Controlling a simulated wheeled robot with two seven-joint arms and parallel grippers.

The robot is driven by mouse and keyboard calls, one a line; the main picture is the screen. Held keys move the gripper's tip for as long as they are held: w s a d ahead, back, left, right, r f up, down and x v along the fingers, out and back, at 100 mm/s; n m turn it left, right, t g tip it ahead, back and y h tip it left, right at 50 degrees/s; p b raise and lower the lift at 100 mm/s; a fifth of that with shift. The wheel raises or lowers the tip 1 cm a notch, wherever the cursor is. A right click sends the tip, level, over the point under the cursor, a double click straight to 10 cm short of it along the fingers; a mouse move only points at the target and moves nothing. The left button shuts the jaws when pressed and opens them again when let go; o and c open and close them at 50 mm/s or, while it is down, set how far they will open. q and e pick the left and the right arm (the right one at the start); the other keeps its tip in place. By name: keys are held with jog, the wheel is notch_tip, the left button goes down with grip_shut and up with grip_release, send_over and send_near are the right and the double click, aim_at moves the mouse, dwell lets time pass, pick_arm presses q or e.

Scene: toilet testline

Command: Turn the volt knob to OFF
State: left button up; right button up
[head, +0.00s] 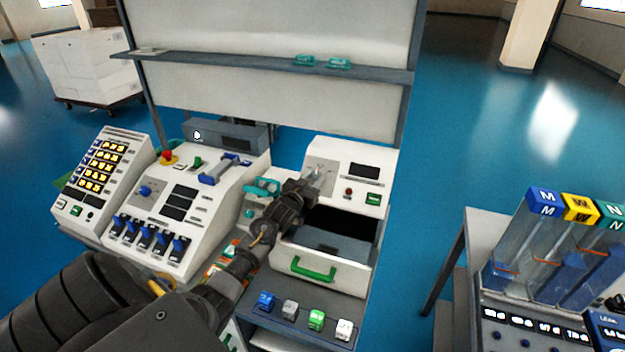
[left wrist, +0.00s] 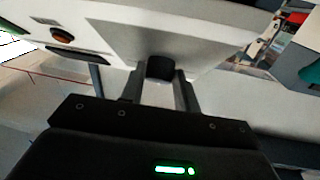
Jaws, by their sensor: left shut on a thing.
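A dark knob (left wrist: 160,68) stands out from a light grey panel in the left wrist view. My left gripper (left wrist: 160,92) has one finger on each side of it and is shut on it. In the head view my left gripper (head: 314,180) reaches the upper left of the white console (head: 340,155) and hides the knob there. I cannot read a volt label or the knob's setting. My right gripper is not in view.
The console has a dark display (head: 364,171), a red button (head: 348,192) and a green button (head: 373,198). Below is an open drawer with a green handle (head: 312,270). Another console with a blue knob (head: 145,191) and blue switches stands to the left.

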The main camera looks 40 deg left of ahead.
pick_arm(q)
jog(key=n+y, duration=0.2)
jog(key=n, duration=0.1)
jog(key=shift+w+d+n+g+y, duration=0.1)
jog(key=shift+d+n+g+y, duration=0.2)
jog(key=shift+n+y, duration=0.1)
jog(key=n+y, duration=0.1)
jog(key=n+g+y, duration=0.1)
jog(key=n, duration=0.1)
jog(key=shift+w+d+n+g+y, duration=0.15)
jog(key=shift+d+n+g+y, duration=0.15)
jog(key=shift+n+y, duration=0.1)
jog(key=n+g+y, duration=0.1)
jog(key=n, duration=0.1)
jog(key=n+g+y, duration=0.1)
jog(key=n, duration=0.1)
jog(key=shift+w+d+r, duration=0.1)
jog(key=shift+w, duration=0.05)
jog(key=shift+w+d+r+n+g+y+b, duration=0.1)
jog(key=shift+n+g+y+b, duration=0.2)
jog(key=shift+n+g+y, duration=0.75)
jog(key=shift+r+n+g, duration=0.1)
jog(key=shift+n+g, duration=0.35)
jog(key=shift+n, duration=0.3)
jog(key=o, duration=1)
jog(key=shift+h, duration=0.25)
